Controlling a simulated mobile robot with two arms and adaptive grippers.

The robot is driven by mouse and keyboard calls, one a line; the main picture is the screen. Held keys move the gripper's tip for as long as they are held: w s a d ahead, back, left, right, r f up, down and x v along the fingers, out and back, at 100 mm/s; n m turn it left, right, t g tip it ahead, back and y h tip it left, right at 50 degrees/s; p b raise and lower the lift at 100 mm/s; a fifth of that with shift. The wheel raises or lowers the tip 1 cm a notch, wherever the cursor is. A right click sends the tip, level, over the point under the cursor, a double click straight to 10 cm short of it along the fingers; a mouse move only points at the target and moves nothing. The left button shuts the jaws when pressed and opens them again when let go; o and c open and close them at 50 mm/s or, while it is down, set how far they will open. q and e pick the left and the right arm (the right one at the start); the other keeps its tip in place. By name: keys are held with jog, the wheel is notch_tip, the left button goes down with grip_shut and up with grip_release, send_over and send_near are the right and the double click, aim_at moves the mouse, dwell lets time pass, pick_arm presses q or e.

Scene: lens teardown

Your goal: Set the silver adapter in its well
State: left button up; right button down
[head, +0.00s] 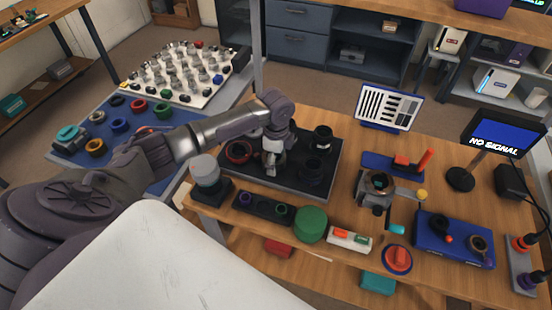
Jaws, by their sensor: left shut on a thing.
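My left gripper (271,168) comes in from the left and points down over the black tray (222,178) on the wooden bench. It is shut on a small silvery piece, which looks like the silver adapter (272,158); the fingers and wrist hide much of it. I cannot tell whether the piece touches the tray. A red-rimmed dark ring (238,152) sits in the tray left of the gripper. A dark cylinder (322,138) and another dark round part (314,168) are to its right. The well under the gripper is hidden. My right gripper is not in view.
A grey-topped cylinder (205,170), a green round (311,224) and a small black holder (262,208) stand along the front. A clamp-like device (377,185) and blue tray (453,240) are to the right. A blue mat (108,130) with several rings lies left.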

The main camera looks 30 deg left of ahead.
pick_arm(q)
jog(key=shift+f, duration=0.2)
jog(key=o, duration=1.2)
jog(key=shift+o, duration=0.2)
notch_tip(320, 180, up, 12)
